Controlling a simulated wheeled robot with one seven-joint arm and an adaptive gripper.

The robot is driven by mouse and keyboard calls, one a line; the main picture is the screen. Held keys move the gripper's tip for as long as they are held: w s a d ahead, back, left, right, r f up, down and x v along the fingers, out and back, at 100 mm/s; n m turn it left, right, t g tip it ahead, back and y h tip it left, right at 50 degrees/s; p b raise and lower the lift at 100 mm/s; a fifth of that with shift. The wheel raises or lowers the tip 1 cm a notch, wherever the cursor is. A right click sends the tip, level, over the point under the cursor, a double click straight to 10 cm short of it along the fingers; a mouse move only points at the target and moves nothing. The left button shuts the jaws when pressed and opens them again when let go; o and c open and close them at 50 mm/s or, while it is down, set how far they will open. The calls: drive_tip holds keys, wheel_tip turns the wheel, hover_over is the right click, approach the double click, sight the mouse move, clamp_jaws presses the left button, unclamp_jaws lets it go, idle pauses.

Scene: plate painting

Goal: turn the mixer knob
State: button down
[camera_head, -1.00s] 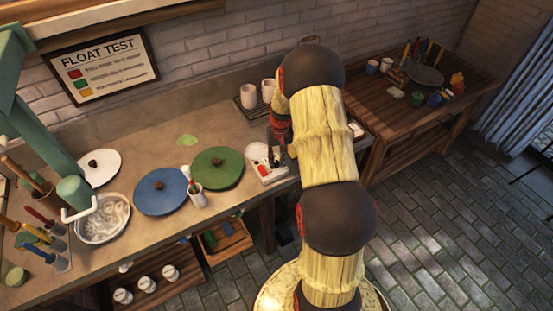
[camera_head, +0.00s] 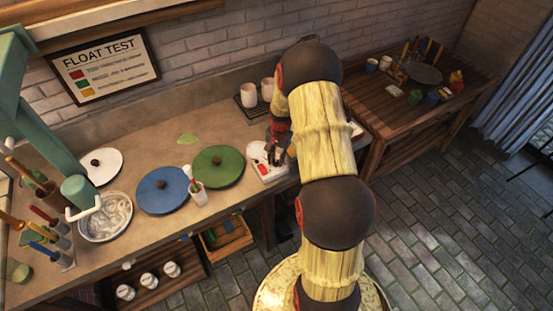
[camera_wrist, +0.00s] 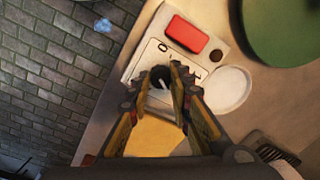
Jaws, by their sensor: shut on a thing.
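A white control panel (camera_head: 266,174) lies on the counter, right of the green disc. In the wrist view the panel (camera_wrist: 147,60) carries a red block (camera_wrist: 187,34) and a dark round knob (camera_wrist: 160,82) with a white mark. My gripper (camera_head: 275,152) is down at the panel. In the wrist view its two fingertips (camera_wrist: 161,74) are closed around the knob, one on each side. The fingers hide part of the knob, and its exact turn angle is hard to tell.
White cups (camera_head: 248,95) stand on a dark tray behind. The counter's front edge is close to the panel.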

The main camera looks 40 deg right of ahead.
idle(0.4)
drive_tip(key=c, duration=1.6)
unclamp_jaws()
drive_tip(key=r, duration=1.2)
drive_tip(key=shift+s+d, duration=0.15)
drive_tip(key=shift+s, duration=0.25)
